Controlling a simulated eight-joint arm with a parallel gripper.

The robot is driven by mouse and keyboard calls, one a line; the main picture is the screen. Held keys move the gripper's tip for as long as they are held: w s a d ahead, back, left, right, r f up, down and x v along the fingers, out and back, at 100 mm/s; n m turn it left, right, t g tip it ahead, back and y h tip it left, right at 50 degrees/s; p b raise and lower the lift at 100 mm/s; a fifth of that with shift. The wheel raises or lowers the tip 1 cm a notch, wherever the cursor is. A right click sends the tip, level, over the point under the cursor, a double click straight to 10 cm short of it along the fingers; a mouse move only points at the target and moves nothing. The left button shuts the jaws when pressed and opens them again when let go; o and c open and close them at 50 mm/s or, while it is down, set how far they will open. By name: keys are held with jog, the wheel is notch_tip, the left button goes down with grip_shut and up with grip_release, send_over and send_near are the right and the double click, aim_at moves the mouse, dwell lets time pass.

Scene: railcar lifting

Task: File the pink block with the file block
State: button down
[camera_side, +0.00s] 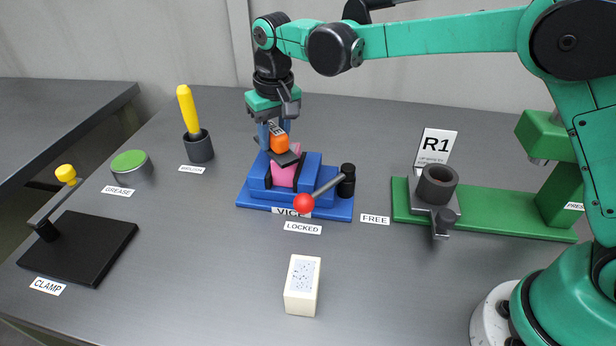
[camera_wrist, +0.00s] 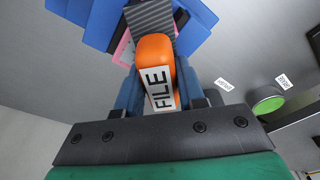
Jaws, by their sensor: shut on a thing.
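The pink block (camera_side: 284,174) sits in the jaws of the blue vice (camera_side: 324,207), whose red-knobbed lever points to the LOCKED label. In the wrist view a sliver of the pink block (camera_wrist: 122,52) shows beside the file. My gripper (camera_side: 275,135) is above the vice, shut on the orange handle of the file block (camera_side: 280,143). The file block's grey ridged plate lies at the top of the pink block; I cannot tell if they touch. The wrist view shows the handle with its FILE label (camera_wrist: 160,88) between my fingers.
A white speckled block (camera_side: 302,285) stands in front of the vice. The green press (camera_side: 500,210) with a grey cup is at right. A yellow-handled tool in a holder (camera_side: 199,147), a green-topped grease tin (camera_side: 132,165) and the black clamp (camera_side: 80,248) are at left.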

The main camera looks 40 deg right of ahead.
aim_at(296, 152)
jog(key=shift+s+d, duration=0.35)
jog(key=shift+d, duration=0.1)
jog(key=shift+s+d, duration=0.55)
jog(key=shift+s+d+r, duration=0.15)
jog(key=shift+s+d, duration=0.25)
jog(key=shift+s, duration=0.05)
notch_tip(296, 152, up, 8)
